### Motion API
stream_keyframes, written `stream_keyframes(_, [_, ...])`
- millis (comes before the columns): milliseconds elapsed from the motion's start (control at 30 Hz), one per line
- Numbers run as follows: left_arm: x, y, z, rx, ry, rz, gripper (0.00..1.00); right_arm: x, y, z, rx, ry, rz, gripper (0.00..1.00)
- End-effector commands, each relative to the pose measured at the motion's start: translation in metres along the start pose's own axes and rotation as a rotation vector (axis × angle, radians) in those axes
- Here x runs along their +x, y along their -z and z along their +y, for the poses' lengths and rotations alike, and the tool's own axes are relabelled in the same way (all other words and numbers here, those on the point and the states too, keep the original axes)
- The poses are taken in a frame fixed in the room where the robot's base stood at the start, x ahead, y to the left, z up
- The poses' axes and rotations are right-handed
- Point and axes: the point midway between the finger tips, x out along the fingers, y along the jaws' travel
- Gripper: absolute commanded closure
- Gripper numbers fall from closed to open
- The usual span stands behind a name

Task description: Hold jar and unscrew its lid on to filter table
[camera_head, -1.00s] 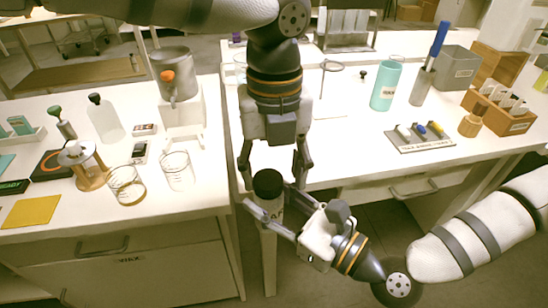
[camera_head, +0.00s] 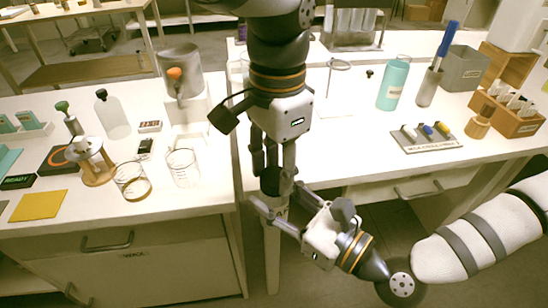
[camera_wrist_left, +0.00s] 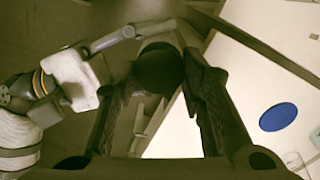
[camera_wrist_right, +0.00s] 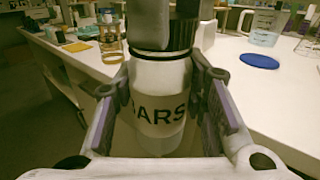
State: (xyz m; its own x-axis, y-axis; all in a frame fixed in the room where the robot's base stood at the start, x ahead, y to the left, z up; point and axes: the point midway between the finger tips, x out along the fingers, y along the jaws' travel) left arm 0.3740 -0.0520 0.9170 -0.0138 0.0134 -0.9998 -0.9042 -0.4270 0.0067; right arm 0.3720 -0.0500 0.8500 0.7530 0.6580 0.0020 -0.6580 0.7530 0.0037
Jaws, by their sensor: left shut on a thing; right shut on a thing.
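The white jar (camera_wrist_right: 158,105) with dark lettering stands upright between the fingers of my right gripper (camera_head: 274,208), which is shut on it in front of the gap between the tables. Its black ridged lid (camera_wrist_right: 183,38) sits on top of the jar. The lid also shows in the left wrist view (camera_wrist_left: 160,68) between the fingers of my left gripper (camera_head: 272,182), which comes down from above and is shut on it. In the head view the left fingers and the right gripper hide most of the jar. I cannot tell how far the lid is turned.
A blue disc (camera_wrist_right: 258,61) lies on a white table. The right table (camera_head: 350,150) holds a ring stand (camera_head: 332,80), teal cylinder (camera_head: 393,84) and labelled tray (camera_head: 430,136). The left table holds beakers (camera_head: 131,181) and a yellow pad (camera_head: 38,205). Table edges flank the jar.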

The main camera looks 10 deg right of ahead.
Motion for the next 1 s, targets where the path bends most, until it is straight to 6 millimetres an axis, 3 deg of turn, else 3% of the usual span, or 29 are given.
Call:
stream_keyframes(100, [-0.002,0.001,-0.006,-0.356,0.016,0.017,0.97,0.0,-0.004,0.009,-0.002,-0.024,-0.009,1.0])
stream_keyframes(200, [-0.002,0.0,-0.007,-0.533,0.015,0.019,0.97,0.0,-0.004,0.008,-0.002,-0.023,-0.009,1.0])
stream_keyframes(533, [-0.002,-0.001,-0.008,-0.601,0.02,0.018,0.96,-0.001,-0.003,0.007,-0.001,-0.02,-0.007,1.0])
stream_keyframes(567, [-0.002,-0.001,-0.008,-0.601,0.02,0.018,0.61,-0.001,-0.003,0.007,-0.001,-0.02,-0.006,1.0])
stream_keyframes(633, [-0.002,-0.001,-0.008,-0.601,0.019,0.018,0.45,-0.001,-0.002,0.007,0.0,-0.019,-0.006,1.0])
stream_keyframes(900, [-0.001,-0.002,-0.005,-0.599,0.012,0.012,0.43,-0.001,-0.002,0.004,0.0,-0.011,-0.005,1.0])
stream_keyframes(1000, [-0.011,-0.002,-0.005,-0.599,0.011,0.014,0.43,-0.001,-0.002,0.004,-0.001,-0.01,-0.005,1.0])
